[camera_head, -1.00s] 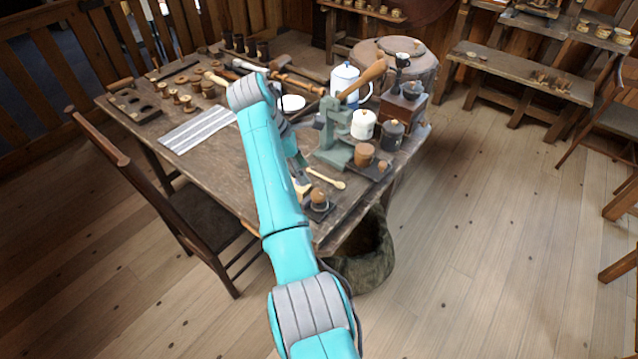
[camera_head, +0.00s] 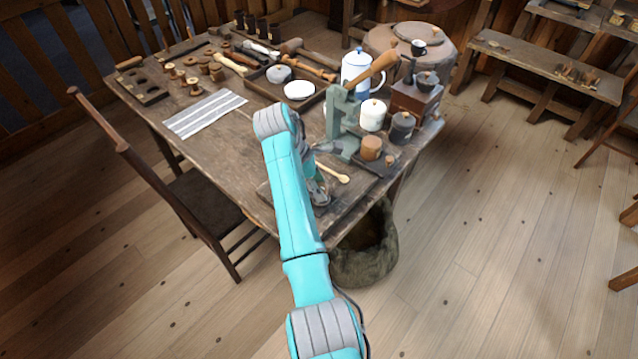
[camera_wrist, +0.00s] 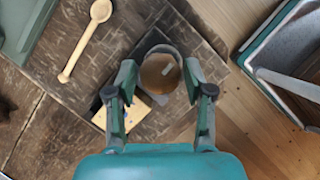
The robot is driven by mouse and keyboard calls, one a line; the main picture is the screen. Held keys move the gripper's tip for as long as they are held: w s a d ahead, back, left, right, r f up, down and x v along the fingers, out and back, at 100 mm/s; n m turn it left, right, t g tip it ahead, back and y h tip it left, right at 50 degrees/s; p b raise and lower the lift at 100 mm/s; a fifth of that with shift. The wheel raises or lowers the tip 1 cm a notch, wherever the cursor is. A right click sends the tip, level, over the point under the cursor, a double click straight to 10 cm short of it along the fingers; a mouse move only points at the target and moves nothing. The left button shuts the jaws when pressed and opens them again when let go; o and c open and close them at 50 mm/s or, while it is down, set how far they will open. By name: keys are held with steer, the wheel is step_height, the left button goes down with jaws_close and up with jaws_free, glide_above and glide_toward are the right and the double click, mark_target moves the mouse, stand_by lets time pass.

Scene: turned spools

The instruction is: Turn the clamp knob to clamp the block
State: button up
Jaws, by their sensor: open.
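In the wrist view, the clamp's round brown knob (camera_wrist: 162,76) sits between the fingers of my gripper (camera_wrist: 160,70), seen from above. The fingers are open, one on each side of the knob; I cannot tell whether either touches it. The pale wooden block (camera_wrist: 122,113) lies at the lower left of the knob, partly hidden by the left finger. Part of the clamp's dark base (camera_wrist: 150,42) shows beyond the knob. In the head view, my gripper (camera_head: 319,192) is low over the table's front corner, and the arm and gripper hide the knob and block.
A wooden spoon (camera_wrist: 85,42) lies beside the clamp. The green lever press (camera_head: 342,125) stands behind my gripper, with a brown cup (camera_head: 371,148) and a dark pot (camera_head: 402,127) to its right. The table edge is close, with a sack (camera_head: 365,262) below. A chair (camera_head: 190,200) stands left.

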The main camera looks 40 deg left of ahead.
steer(key=c, duration=0.8)
steer(key=shift+c, duration=0.2)
steer(key=m, duration=0.2)
steer(key=m+g, duration=0.1)
steer(key=m, duration=0.2)
steer(key=shift+w+g+h, duration=0.1)
steer(key=shift+g+h, duration=0.2)
steer(key=shift+h, duration=0.1)
steer(key=m+g, duration=0.2)
steer(key=m, duration=0.3)
steer(key=shift+w, duration=0.1)
steer(key=m+g, duration=0.1)
steer(key=m, duration=0.2)
steer(key=m+g, duration=0.1)
steer(key=m, duration=0.1)
steer(key=shift+w+m+y, duration=0.1)
steer(key=shift+m+y, duration=0.3)
steer(key=m, duration=0.2)
steer(key=m+g+y, duration=0.1)
steer(key=m, duration=0.2)
steer(key=shift+d+y, duration=0.1)
steer(key=shift+y, duration=0.2)
steer(key=shift+m, duration=0.4)
